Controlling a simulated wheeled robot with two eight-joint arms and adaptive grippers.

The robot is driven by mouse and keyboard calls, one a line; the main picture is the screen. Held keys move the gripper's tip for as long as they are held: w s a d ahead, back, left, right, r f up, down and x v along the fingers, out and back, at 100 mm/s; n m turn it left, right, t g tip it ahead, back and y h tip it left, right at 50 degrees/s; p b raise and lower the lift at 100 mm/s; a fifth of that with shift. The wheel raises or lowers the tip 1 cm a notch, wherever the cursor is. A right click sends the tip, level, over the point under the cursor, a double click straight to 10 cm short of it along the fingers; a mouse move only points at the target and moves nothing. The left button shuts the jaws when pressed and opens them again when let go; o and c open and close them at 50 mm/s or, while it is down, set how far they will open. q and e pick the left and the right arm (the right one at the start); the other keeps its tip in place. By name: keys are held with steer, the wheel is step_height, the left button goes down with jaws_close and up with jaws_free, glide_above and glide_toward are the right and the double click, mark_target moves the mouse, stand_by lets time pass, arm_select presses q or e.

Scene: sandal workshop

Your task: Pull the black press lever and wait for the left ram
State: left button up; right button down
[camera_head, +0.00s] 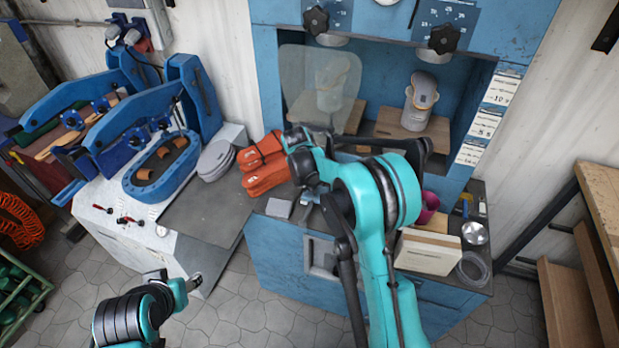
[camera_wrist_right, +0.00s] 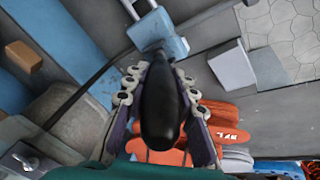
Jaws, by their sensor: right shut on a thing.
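The black press lever (camera_wrist_right: 160,115) fills the middle of the right wrist view, its thick handle running up to a blue block. My right gripper (camera_wrist_right: 157,85) is shut on the handle, with a finger on each side. In the head view my right arm reaches to the front of the blue press and hides most of the lever. The left ram (camera_head: 333,40) is a pale cylinder under the left dial. Below it, behind a clear guard (camera_head: 310,75), a shoe last (camera_head: 333,92) stands on a board. My left gripper (camera_head: 191,283) is low at the left, away from the press; its fingers are unclear.
The right ram (camera_head: 436,56) is above another last (camera_head: 422,92) in the right bay. A blue sole press (camera_head: 150,120) stands at left.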

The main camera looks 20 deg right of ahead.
steer(key=shift+s+a+f+t+h+b, duration=0.35)
steer(key=shift+s+a+t+h+b, duration=0.05)
steer(key=shift+s+t+b, duration=0.2)
steer(key=c, duration=1.2)
jaws_free()
steer(key=v, duration=1.2)
steer(key=shift+s, duration=0.1)
